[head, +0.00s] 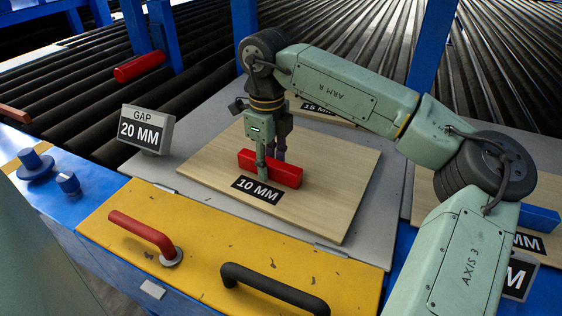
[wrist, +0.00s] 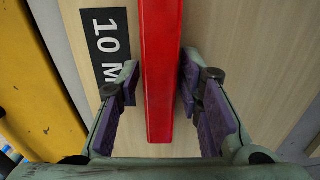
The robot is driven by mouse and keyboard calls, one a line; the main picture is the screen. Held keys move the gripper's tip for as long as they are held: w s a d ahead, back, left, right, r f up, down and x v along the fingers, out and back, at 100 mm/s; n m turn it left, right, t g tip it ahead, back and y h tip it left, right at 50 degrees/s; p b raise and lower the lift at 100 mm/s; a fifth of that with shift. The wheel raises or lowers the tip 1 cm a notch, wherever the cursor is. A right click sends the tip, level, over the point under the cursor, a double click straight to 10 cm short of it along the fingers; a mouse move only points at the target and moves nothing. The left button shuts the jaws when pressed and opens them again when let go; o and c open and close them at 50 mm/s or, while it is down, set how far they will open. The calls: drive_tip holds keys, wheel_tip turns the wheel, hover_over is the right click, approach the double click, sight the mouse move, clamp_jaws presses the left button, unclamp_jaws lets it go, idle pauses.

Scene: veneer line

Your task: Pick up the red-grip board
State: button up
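The red-grip board (head: 335,190) is a pale wooden sheet labelled 10 MM, lying on a grey plate in the head view. A red block-shaped grip (head: 287,173) stands on its middle. My gripper (head: 271,163) points down over the grip with one finger on each side. In the wrist view, the red grip (wrist: 161,70) runs between the two purple-padded fingers. A gap shows at the left finger, and the right fingertip is very close to the grip; contact there is unclear. My gripper is open around the grip. The board's surface (wrist: 245,50) shows beside it.
A GAP 20 MM sign (head: 147,131) stands left of the board. A yellow panel (head: 190,240) in front carries a red lever (head: 140,228) and a black handle (head: 275,285). A blue grip (head: 540,218) lies at right. A 15 MM label (head: 318,107) shows behind my arm.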

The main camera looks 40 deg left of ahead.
clamp_jaws()
idle(0.6)
